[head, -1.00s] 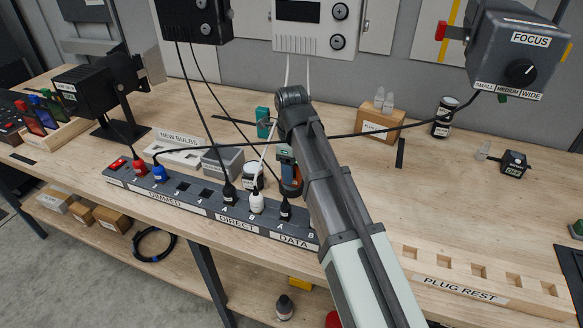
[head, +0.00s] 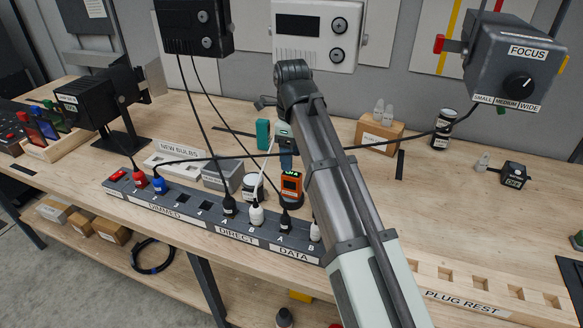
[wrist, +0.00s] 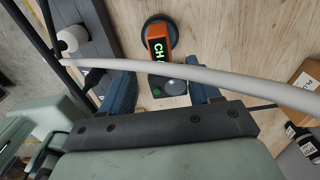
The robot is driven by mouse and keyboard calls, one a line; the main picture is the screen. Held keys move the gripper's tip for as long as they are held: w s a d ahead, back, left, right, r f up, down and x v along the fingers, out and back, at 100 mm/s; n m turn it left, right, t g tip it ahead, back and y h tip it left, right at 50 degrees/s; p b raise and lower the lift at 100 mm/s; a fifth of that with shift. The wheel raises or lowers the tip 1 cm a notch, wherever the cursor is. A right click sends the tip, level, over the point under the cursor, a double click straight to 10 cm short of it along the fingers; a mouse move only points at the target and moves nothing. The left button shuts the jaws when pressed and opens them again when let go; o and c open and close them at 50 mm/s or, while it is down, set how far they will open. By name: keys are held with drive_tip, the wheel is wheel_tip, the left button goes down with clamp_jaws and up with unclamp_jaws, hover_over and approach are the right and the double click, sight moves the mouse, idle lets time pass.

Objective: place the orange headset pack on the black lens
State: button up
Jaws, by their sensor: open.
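The orange headset pack (head: 291,185) stands upright on the black lens (head: 293,201), a dark round disc, behind the power strip. In the wrist view the pack (wrist: 158,47) shows its "CH" label, and the lens (wrist: 165,23) shows as a round black rim around its foot. My gripper (head: 286,160) is above the pack in the head view, partly hidden by my arm. In the wrist view my gripper (wrist: 160,84) has its blue fingers apart, one on each side of the pack's dark top, not touching it.
A white cable (wrist: 190,72) crosses the wrist view close to my fingers. The power strip (head: 190,218) with several plugs is in front of the pack. A cardboard box (head: 380,137) stands behind right. The bench right of my arm is mostly clear.

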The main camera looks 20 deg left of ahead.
sight(292, 174)
drive_tip(key=shift+r, duration=1.7)
